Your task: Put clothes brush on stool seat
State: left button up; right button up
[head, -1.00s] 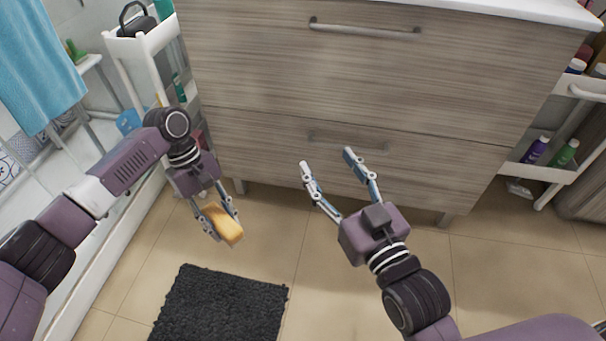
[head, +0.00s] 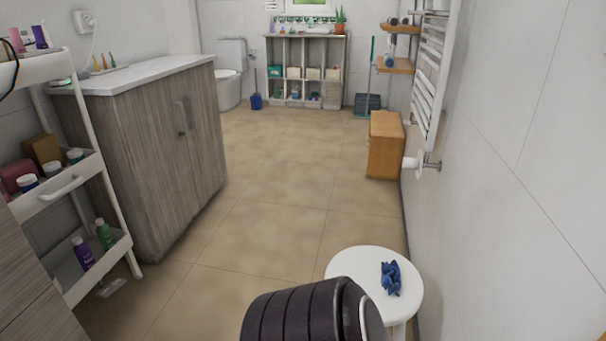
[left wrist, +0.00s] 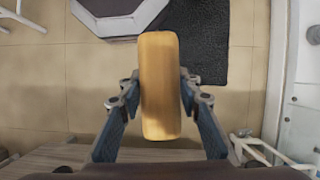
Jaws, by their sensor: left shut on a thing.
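The clothes brush (left wrist: 160,95), with a plain yellow-orange wooden back, is held in my left gripper (left wrist: 160,82). The two fingers press on its long sides in the left wrist view; its bristles are hidden. The brush is above the floor. The round white stool seat (head: 350,263) is at the bottom right of the head view, near the right wall. A crumpled dark blue thing (head: 391,279) lies on its right part. My left gripper and the brush are out of the head view. My right gripper is in neither current view.
A dark arm link of mine covers the seat's front left edge. A white cart (head: 103,205) with bottles and a wooden cabinet (head: 150,150) stand at left. A wooden box (head: 385,146) stands by the right wall. The middle floor is clear. A black mat (left wrist: 233,40) lies below the left wrist.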

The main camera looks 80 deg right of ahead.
aim_at(347, 274)
jog(key=i+l+z, duration=0.1)
jog(key=z, duration=0.45)
jog(key=i+l+z, duration=0.1)
jog(key=z, duration=0.4)
jog(key=i+l+z, duration=0.15)
jog(key=z, duration=0.4)
jog(key=i+z, duration=0.1)
jog(key=z, duration=0.45)
jog(key=i+z, duration=0.15)
jog(key=z, duration=0.35)
jog(key=i+j+z, duration=0.1)
jog(key=z, duration=0.45)
jog(key=i+j+z, duration=0.1)
jog(key=z, duration=0.45)
jog(key=j+z, duration=0.2)
jog(key=z, duration=0.35)
jog(key=i+j, duration=0.05)
